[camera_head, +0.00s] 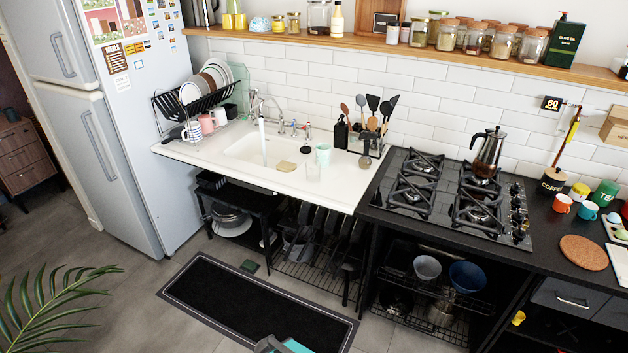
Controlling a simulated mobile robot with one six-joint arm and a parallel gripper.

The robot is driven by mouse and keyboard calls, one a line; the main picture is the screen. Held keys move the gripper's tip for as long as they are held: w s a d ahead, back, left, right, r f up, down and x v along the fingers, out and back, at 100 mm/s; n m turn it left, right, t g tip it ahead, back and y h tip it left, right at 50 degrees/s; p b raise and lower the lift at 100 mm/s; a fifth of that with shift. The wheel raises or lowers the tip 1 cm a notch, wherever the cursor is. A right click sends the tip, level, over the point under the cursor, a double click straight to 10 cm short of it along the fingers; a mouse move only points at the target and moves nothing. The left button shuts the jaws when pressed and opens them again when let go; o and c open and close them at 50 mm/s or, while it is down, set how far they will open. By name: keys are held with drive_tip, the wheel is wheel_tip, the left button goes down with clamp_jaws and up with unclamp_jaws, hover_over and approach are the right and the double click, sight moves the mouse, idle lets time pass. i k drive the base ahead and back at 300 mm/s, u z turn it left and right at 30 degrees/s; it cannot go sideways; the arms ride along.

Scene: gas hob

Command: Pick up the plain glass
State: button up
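A clear plain glass (313,173) stands on the white sink counter, near its front edge and right of the basin. It is small and faint in this view. A mint-green cup (323,154) stands just behind it, slightly to the right. A teal and grey part of my own body shows at the bottom edge of the picture, far below the counter. My gripper's fingers are not visible, so nothing shows of what they hold.
The sink basin (268,150) lies left of the glass, with a tan sponge (285,166) between. A utensil holder (368,143) and dark bottle (341,132) stand behind right. The gas hob (440,203) is further right. A black mat (255,308) covers the floor in front.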

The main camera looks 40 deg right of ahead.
sight(313, 172)
drive_tip(key=u, duration=0.4)
drive_tip(key=k, duration=1.15)
drive_tip(key=u, duration=0.6)
drive_tip(key=i, duration=1.15)
drive_tip(key=z, duration=0.4)
drive_tip(key=i, duration=0.85)
drive_tip(key=z, duration=0.2)
